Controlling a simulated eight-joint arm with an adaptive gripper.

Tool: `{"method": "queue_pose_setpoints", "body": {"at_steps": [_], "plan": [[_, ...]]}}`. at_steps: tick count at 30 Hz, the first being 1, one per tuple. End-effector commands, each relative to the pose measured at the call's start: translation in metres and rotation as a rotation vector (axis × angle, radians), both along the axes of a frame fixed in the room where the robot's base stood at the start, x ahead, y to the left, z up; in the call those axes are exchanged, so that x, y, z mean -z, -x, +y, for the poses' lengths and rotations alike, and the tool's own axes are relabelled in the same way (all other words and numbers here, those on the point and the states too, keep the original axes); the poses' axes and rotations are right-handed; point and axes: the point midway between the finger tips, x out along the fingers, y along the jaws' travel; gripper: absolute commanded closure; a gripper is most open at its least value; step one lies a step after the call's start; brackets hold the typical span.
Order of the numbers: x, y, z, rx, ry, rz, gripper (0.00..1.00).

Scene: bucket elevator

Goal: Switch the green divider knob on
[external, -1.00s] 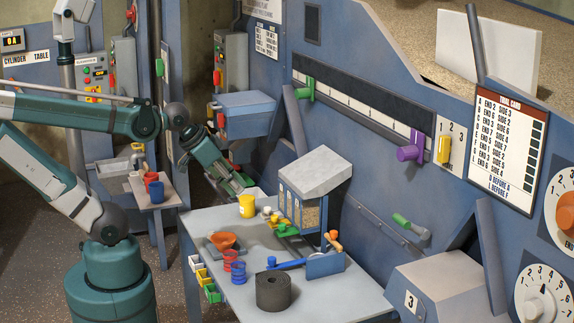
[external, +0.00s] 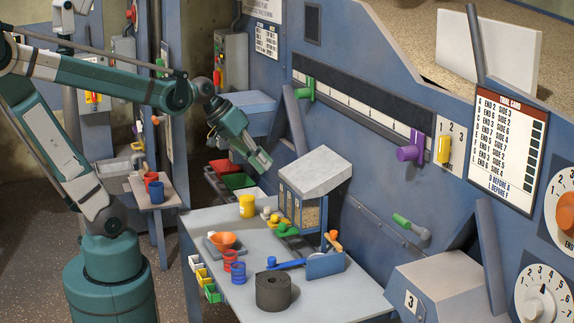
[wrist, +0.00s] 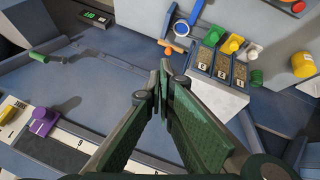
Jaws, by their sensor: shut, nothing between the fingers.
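Several green handles show, and I cannot tell for sure which is the green divider knob. A green knob (external: 306,89) sits at the left end of the long scale strip on the blue wall. A green-topped piece (external: 286,231) stands on the table by the bins; the wrist view shows a green knob (wrist: 232,44) beside bins numbered 1 to 3. A green-handled lever (external: 405,222) is on the lower wall. My gripper (external: 264,163) is shut and empty, in the air left of the grey hopper; its fingertips (wrist: 167,72) meet in the wrist view.
A purple knob (external: 411,149) and a yellow block (external: 444,150) are at the scale's right end. The grey hopper (external: 316,172) stands on the table (external: 330,294).

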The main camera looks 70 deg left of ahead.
Motion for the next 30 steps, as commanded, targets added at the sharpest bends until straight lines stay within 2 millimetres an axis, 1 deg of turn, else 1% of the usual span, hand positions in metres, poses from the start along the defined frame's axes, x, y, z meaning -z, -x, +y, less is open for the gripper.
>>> {"method": "queue_pose_setpoints", "body": {"at_steps": [1,11,17,23,30], "plan": [[-0.005,-0.008,0.005,-0.012,0.018,-0.001,1.0],[-0.024,-0.051,0.031,-0.075,0.141,-0.023,1.0],[-0.036,-0.077,0.052,-0.111,0.215,-0.041,1.0],[-0.047,-0.102,0.076,-0.147,0.288,-0.067,1.0],[-0.06,-0.13,0.109,-0.186,0.374,-0.102,1.0]]}}
